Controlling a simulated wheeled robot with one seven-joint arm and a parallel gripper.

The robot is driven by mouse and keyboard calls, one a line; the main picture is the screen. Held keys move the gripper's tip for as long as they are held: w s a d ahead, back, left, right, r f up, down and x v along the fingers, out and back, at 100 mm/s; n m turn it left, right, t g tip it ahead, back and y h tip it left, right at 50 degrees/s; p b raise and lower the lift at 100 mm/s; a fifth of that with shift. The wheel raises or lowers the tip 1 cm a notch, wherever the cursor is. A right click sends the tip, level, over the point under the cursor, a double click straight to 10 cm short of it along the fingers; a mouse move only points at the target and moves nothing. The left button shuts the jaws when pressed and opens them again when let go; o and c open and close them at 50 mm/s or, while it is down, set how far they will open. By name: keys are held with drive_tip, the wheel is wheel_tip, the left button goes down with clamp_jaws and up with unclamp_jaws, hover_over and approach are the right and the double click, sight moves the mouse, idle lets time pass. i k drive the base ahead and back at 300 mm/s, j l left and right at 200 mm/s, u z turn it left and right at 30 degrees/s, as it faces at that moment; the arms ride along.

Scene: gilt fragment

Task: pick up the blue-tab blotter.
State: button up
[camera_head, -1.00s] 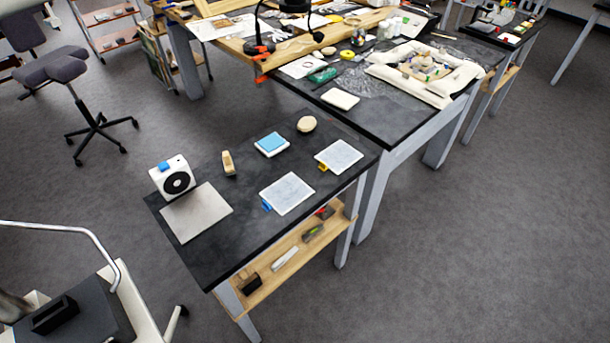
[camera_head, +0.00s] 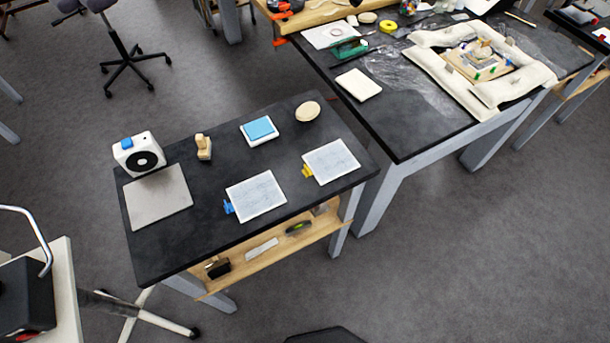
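The blue-tab blotter (camera_head: 257,196) is a flat pale sheet with a blue tab (camera_head: 228,207) at its left edge. It lies on the black-topped table (camera_head: 190,235), near the front edge. A similar blotter with a yellow tab (camera_head: 331,161) lies to its right, a little apart. My gripper is not in view. A dark rounded shape shows at the bottom edge of the picture, and I cannot tell what it is.
A grey plate (camera_head: 157,196), white fan-like device (camera_head: 139,153), small tan block (camera_head: 204,147), blue-topped pad (camera_head: 259,130) and beige oval (camera_head: 308,111) share the table. A shelf (camera_head: 270,245) lies beneath. A larger workbench (camera_head: 400,120) adjoins at right. Floor in front is clear.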

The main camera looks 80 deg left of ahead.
sight(254, 196)
drive_tip(key=j+z, duration=0.1)
drive_tip(key=z, duration=0.35)
drive_tip(key=i+j+z, duration=0.1)
drive_tip(key=z, duration=0.35)
drive_tip(key=j+z, duration=0.2)
drive_tip(key=z, duration=0.25)
drive_tip(key=j+z, duration=0.15)
drive_tip(key=z, duration=0.3)
drive_tip(key=j+z, duration=0.15)
drive_tip(key=z, duration=0.3)
drive_tip(key=j+z, duration=0.15)
drive_tip(key=z, duration=0.35)
drive_tip(key=k+j+z, duration=0.1)
drive_tip(key=z, duration=0.35)
drive_tip(key=k+z, duration=0.15)
drive_tip(key=z, duration=0.35)
drive_tip(key=k+j+z, duration=0.1)
drive_tip(key=z, duration=0.4)
drive_tip(key=k+z, duration=0.15)
drive_tip(key=z, duration=0.3)
